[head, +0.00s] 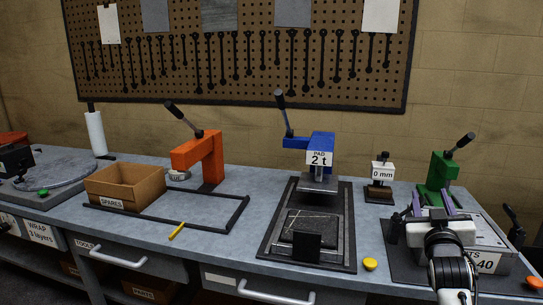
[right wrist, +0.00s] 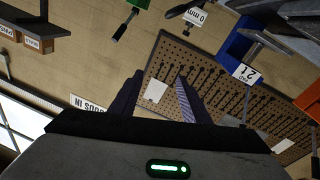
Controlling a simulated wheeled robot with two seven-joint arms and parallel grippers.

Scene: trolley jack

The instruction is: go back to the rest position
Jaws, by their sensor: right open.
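My right gripper (head: 432,203) is at the right of the head view, its two purple fingers pointing up and apart. It hangs over the right end of the bench, in front of the green lever tool (head: 441,172), and hides part of that tool and the plate below it. In the right wrist view my right gripper (right wrist: 156,95) is open, with nothing between its fingers; the wall and pegboard show beyond them. My left gripper is not in view.
The grey bench (head: 235,232) carries a blue press (head: 318,144), an orange lever tool (head: 197,157), a cardboard SPARES box (head: 125,187) and a 0 mm gauge block (head: 381,172). A yellow button (head: 370,264) sits near the front edge. A pegboard (head: 240,70) hangs behind.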

